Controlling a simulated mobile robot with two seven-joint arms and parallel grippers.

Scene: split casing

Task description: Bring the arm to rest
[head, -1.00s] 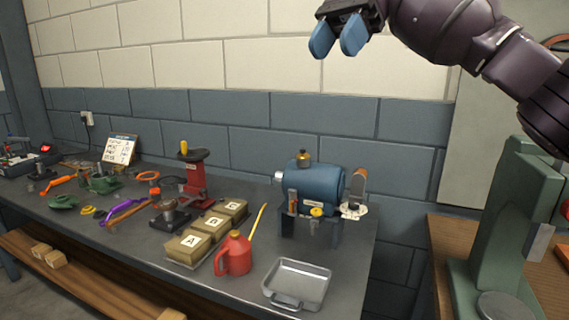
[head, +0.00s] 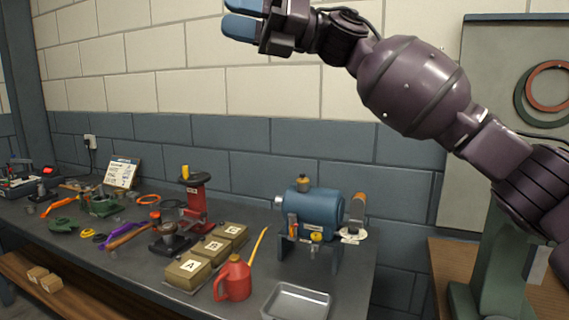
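My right arm comes in from the right edge and reaches up across the wall. Its gripper (head: 232,14) is at the top of the head view, pointing left, high above the bench. Its two blue fingers are apart with nothing between them, and the upper one is partly cut off by the frame's top edge. My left gripper is not in view.
The grey bench (head: 130,275) holds a blue bench grinder (head: 315,212), a red oil can (head: 234,280), a metal tray (head: 296,303), lettered boxes (head: 188,270) and a red press (head: 196,203). A green machine (head: 497,265) stands at right, partly behind my arm. Space around the gripper is clear.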

